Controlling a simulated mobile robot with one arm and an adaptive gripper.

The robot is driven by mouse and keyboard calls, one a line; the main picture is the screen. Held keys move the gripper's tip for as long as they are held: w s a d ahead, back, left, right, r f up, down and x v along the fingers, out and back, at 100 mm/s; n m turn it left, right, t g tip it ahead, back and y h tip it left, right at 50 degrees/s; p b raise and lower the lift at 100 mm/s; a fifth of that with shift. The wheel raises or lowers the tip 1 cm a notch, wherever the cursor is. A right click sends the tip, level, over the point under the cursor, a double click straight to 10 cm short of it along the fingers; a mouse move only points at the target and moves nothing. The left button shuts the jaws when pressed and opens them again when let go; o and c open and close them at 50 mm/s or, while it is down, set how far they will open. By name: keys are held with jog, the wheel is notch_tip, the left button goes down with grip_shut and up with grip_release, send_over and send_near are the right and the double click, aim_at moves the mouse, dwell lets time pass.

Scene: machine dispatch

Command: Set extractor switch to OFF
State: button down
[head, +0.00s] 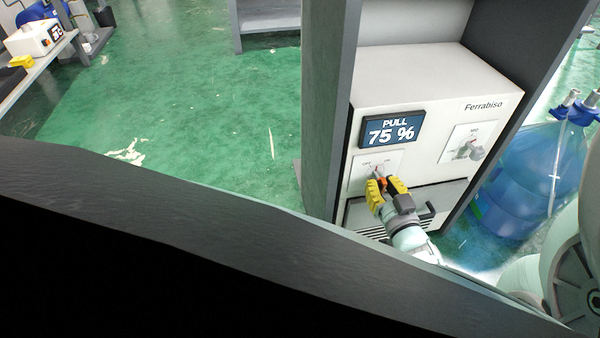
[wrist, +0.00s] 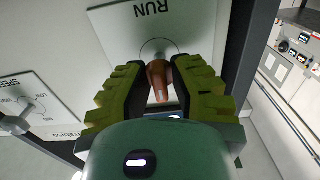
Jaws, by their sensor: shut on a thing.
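The extractor (head: 435,80) is a white box marked Ferrabiso, with a display (head: 391,130) reading PULL 75 %. Its switch plate (head: 358,176) sits below the display, with small labels at its top. In the wrist view the plate (wrist: 115,22) appears upside down with the word RUN. My gripper (head: 386,186) is at this plate, its yellow fingers on both sides of the switch. In the wrist view my gripper (wrist: 160,82) is shut on the orange-brown switch lever (wrist: 158,82). The fingers hide part of the plate, and I cannot tell the lever's setting.
A second plate with a grey knob (head: 468,150) is to the right; it shows in the wrist view as a speed dial (wrist: 15,122). A dark handle (head: 428,213) is below. Grey posts (head: 328,110) flank the extractor. A blue bottle (head: 525,180) stands right.

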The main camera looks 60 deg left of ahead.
jog(key=n+b, duration=0.1)
jog(key=n, duration=0.3)
jog(key=shift+f, duration=0.1)
jog(key=shift+n+b, duration=0.35)
jog(key=shift+n, duration=1.15)
jog(key=c, duration=1)
grip_release()
jog(key=shift+a, duration=0.15)
jog(key=v, duration=1.2)
